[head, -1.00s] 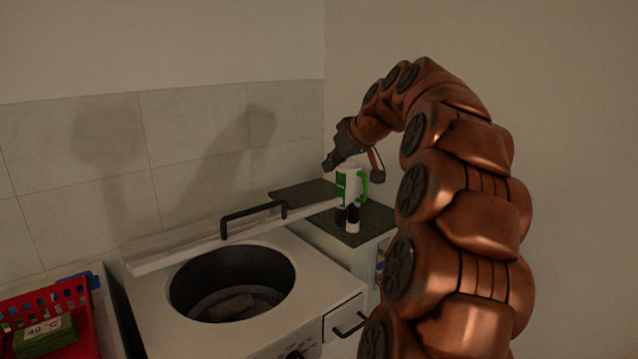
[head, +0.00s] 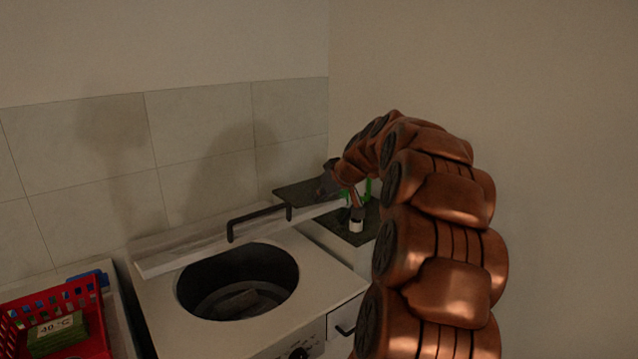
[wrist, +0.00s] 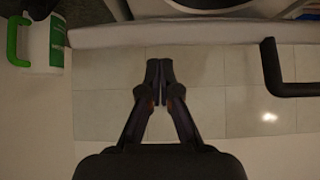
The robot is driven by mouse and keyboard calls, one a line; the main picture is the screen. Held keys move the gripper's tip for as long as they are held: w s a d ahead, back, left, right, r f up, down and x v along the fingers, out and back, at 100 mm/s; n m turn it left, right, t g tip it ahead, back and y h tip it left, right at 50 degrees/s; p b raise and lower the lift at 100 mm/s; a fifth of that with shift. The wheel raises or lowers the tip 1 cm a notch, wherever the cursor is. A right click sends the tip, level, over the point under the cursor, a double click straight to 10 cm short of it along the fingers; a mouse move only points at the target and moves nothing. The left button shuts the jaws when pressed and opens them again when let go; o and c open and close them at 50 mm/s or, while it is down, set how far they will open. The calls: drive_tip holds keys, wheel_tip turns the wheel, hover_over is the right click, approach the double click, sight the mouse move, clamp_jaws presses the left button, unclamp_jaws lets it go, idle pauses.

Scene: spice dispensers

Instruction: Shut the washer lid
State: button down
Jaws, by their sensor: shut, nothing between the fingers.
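The white washer (head: 318,268) has its round drum opening (head: 238,281) uncovered. Its lid (head: 190,254) stands raised at the back, seen nearly edge-on, with a black bar handle (head: 259,215). My gripper (head: 325,188) is by the lid's right end, dark and partly lost against the counter. In the wrist view, my gripper's fingers (wrist: 160,66) are shut and empty. Their tips point at the lid's long white edge (wrist: 180,34) and look just short of it; I cannot tell whether they touch. The handle (wrist: 283,78) shows to their right.
A white and green container (wrist: 45,42) with a green handle is close by on the dark counter (head: 293,192), mostly hidden by my arm in the head view. A red basket (head: 90,330) is at left. Tiled wall (head: 200,130) lies behind.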

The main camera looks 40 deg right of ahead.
drive_tip(key=shift+s+f, duration=0.3)
drive_tip(key=shift+f, duration=0.15)
drive_tip(key=shift+f, duration=0.15)
